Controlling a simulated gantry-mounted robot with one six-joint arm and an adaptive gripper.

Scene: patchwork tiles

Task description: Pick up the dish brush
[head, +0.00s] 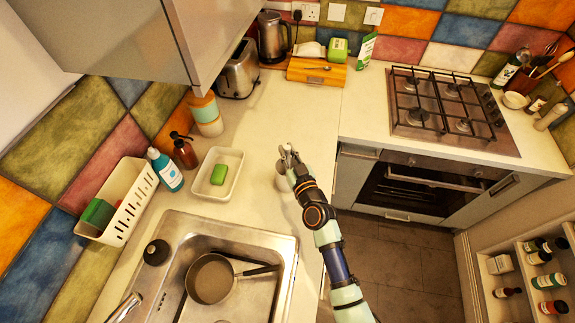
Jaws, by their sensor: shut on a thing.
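My gripper (289,156) is in the head view, above the pale counter to the right of the white tray. It is shut on a small pale thing, mostly hidden by the fingers; I cannot tell what it is. A round black item (156,252) sits at the sink's left rim, apart from my gripper. It may be a dish brush, but it is too small to be sure.
The sink (262,242) holds a frying pan (211,279). A white tray (235,164) with a green sponge (219,174), soap bottles and a white basket (132,192) stand left. The counter between is clear.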

